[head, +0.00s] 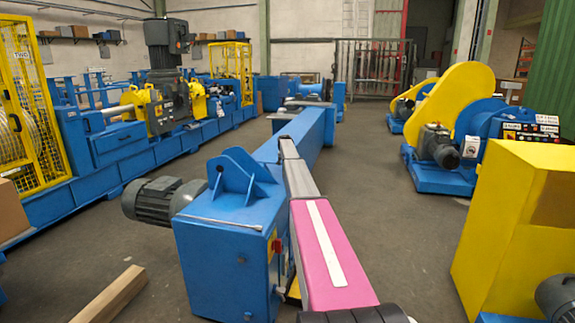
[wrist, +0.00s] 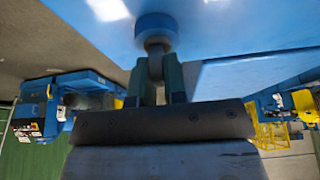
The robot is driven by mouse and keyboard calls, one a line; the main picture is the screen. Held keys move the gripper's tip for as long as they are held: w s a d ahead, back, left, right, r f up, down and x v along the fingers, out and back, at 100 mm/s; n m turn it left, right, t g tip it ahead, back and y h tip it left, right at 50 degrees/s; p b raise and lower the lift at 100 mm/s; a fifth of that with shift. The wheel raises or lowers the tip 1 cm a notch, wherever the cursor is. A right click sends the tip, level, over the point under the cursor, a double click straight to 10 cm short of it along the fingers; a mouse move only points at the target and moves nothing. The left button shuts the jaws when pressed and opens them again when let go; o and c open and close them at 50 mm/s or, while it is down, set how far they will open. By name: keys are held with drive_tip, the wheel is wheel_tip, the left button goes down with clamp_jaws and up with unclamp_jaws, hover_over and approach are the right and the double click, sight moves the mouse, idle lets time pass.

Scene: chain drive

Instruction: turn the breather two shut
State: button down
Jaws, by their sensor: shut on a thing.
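In the wrist view, a small grey metal fitting (wrist: 155,46), which I take to be the breather, sticks out of a round blue boss (wrist: 154,24) on a blue painted surface (wrist: 240,25). My gripper (wrist: 158,72) has its two dark fingers closed on either side of the fitting, gripping it. The fingers and the gripper body hide part of the fitting. No label or number on it shows, and I cannot tell how far it is turned. In the head view my pink and grey arm reaches forward along the blue machine, and the gripper and fitting are hidden.
A blue gearbox housing (head: 222,255) with a lifting bracket (head: 240,172) and grey motor (head: 150,200) stands beside my arm. A wooden beam (head: 110,295) lies on the floor at front left. A yellow guard (head: 510,225) stands at right. Open floor lies between machines.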

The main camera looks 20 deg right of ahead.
drive_tip(key=c, duration=1.2)
unclamp_jaws()
drive_tip(key=shift+o, duration=0.2)
drive_tip(key=shift+r, duration=0.1)
drive_tip(key=v, duration=1)
drive_tip(key=shift+r, duration=0.35)
drive_tip(key=shift+s, duration=0.25)
